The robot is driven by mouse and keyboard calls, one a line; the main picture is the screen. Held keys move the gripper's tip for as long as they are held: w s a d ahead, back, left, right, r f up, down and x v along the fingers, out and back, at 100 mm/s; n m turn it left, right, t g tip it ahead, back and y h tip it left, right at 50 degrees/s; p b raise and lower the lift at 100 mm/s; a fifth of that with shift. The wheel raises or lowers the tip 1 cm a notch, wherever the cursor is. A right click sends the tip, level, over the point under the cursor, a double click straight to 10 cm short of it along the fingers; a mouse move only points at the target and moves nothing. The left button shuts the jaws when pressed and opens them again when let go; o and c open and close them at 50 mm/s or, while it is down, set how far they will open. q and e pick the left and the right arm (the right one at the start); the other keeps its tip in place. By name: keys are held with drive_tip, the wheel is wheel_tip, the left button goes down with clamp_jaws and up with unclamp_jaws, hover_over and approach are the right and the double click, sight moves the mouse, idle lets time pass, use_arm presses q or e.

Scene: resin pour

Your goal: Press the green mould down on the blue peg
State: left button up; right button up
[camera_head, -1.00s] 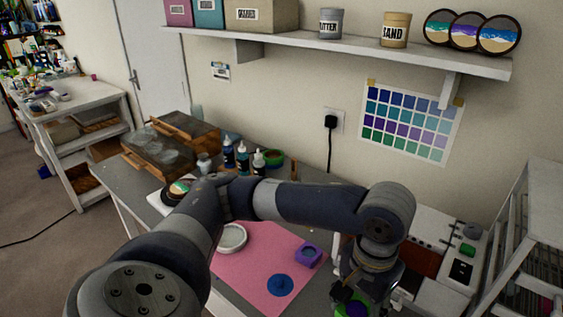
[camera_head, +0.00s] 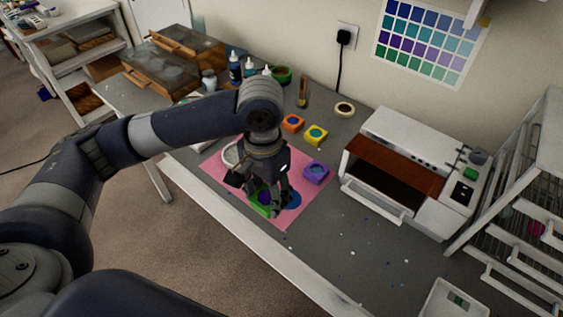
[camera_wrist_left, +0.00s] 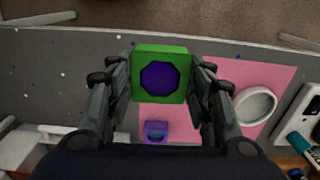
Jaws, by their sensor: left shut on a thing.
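The green mould (camera_head: 257,209) is a square block with a dark purple octagonal centre; it fills the upper middle of the left wrist view (camera_wrist_left: 160,51). My left gripper (camera_head: 265,196) is shut on it, one finger on each side. The mould is over the front part of the pink mat (camera_head: 285,216), above the table. The blue peg's round blue base (camera_head: 293,200) shows just right of the mould in the head view, partly covered by the gripper. The peg itself is hidden, and the base is hidden in the wrist view. My right gripper is not in view.
A purple mould (camera_head: 316,172) lies on the mat to the right. Orange (camera_head: 292,123) and yellow (camera_head: 316,135) moulds stand behind it. A white dish (camera_head: 230,155) is left of the gripper. A white oven (camera_head: 400,165) stands at the right. The table's front right is mostly clear.

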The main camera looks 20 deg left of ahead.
use_arm(q)
drive_tip(key=w+f+m+p, duration=0.1)
drive_tip(key=w+m+p, duration=0.1)
drive_tip(key=w+m, duration=0.1)
drive_tip(key=w+d+f+m+p, duration=0.1)
drive_tip(key=w+m+p, duration=0.1)
drive_tip(key=m, duration=0.3)
drive_tip(key=w+f+m+p, duration=0.1)
drive_tip(key=w+m+p, duration=0.1)
drive_tip(key=w+m, duration=0.2)
drive_tip(key=shift+w+d+f+p, duration=0.15)
drive_tip(key=shift+w+d+p, duration=0.15)
drive_tip(key=shift+d+p, duration=0.1)
drive_tip(key=shift+w+f, duration=0.1)
drive_tip(key=shift+f, duration=0.1)
drive_tip(key=shift+f+b, duration=0.3)
drive_tip(key=shift+b, duration=0.25)
wheel_tip(320, 180, down, 4)
drive_tip(key=b, duration=0.5)
drive_tip(key=shift+f, duration=0.6)
drive_tip(key=shift+f+p, duration=0.35)
drive_tip(key=shift+f, duration=0.45)
idle(0.5)
